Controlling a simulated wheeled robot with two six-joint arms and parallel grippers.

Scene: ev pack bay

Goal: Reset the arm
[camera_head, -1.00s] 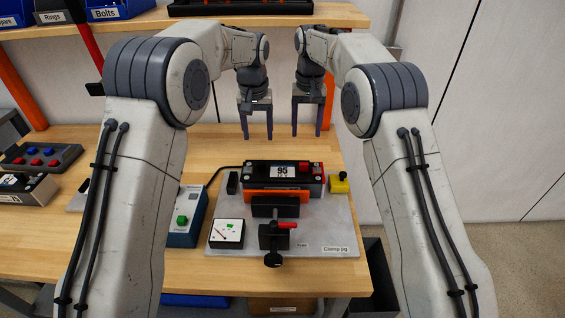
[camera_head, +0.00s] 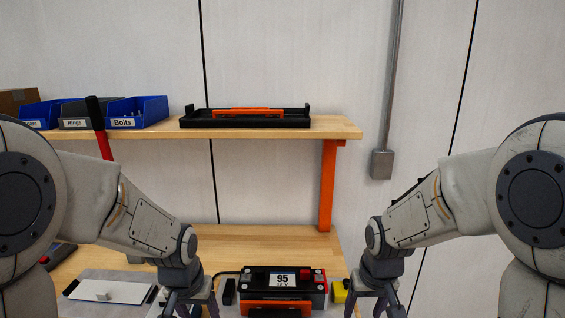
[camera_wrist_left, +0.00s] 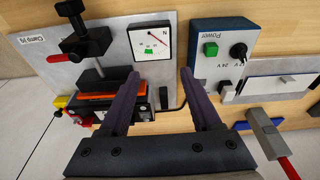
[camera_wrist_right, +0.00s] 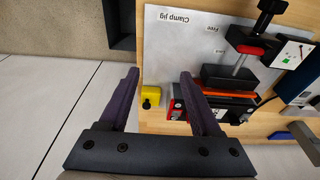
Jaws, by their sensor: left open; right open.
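My left gripper (camera_head: 190,306) is at the lower left of the head view, its fingertips cut off by the bottom edge. In the left wrist view its two purple fingers (camera_wrist_left: 158,85) stand apart with nothing between them. My right gripper (camera_head: 372,304) is at the lower right of the head view, right of the battery. In the right wrist view its fingers (camera_wrist_right: 158,85) are apart and empty. The battery (camera_head: 283,281), black with a "95" label and an orange strip, sits between the two grippers; it also shows in both wrist views, in the clamp jig.
The jig plate (camera_wrist_right: 180,50) carries a dial gauge (camera_wrist_left: 152,43) and a yellow block (camera_wrist_right: 152,96). A blue power box (camera_wrist_left: 222,50) stands beside it. A shelf (camera_head: 250,132) above holds blue bins (camera_head: 137,112) and a black tray (camera_head: 246,122). Floor shows beside the table.

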